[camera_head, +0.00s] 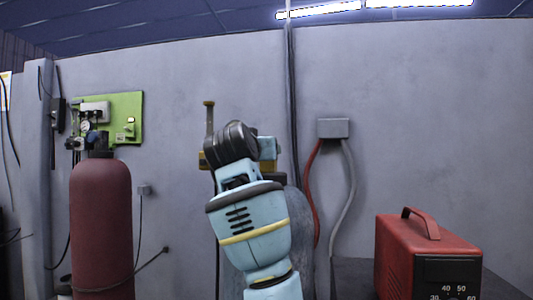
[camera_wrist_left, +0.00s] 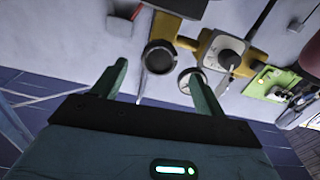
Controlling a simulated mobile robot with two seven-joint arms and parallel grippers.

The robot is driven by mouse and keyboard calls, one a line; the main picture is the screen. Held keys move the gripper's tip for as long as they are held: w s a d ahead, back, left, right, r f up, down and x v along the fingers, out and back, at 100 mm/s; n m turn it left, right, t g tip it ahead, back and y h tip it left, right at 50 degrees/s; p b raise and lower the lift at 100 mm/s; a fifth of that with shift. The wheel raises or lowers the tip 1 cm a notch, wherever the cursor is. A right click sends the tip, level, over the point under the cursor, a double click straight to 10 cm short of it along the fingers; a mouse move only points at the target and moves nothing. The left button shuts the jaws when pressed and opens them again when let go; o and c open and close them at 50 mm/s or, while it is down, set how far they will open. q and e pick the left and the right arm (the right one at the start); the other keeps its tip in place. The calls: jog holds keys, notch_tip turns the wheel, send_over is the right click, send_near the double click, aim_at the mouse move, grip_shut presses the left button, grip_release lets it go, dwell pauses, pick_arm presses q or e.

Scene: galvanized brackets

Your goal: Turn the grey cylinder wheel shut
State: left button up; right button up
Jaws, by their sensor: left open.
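The grey cylinder (camera_head: 301,235) stands by the wall, mostly hidden behind my left arm in the head view. Brass fittings (camera_head: 209,120) show above and beside the arm. In the left wrist view, my left gripper (camera_wrist_left: 159,69) is open, its two fingers apart with nothing clearly held. A small round grey part (camera_wrist_left: 187,80), possibly the wheel, appears close to the right finger; I cannot tell whether they touch. A dark-rimmed round part (camera_wrist_left: 160,56) and a brass body with a pale round face (camera_wrist_left: 228,50) appear beyond the fingers. My right gripper is not in view.
A dark red cylinder (camera_head: 101,225) stands at the left before a green wall panel (camera_head: 123,115). A red welder box (camera_head: 428,255) sits at the right. A wall box (camera_head: 333,128) has red and grey cables hanging beside the grey cylinder.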

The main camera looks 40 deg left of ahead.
pick_arm(q)
jog(key=shift+x, duration=3.6)
jog(key=c, duration=1)
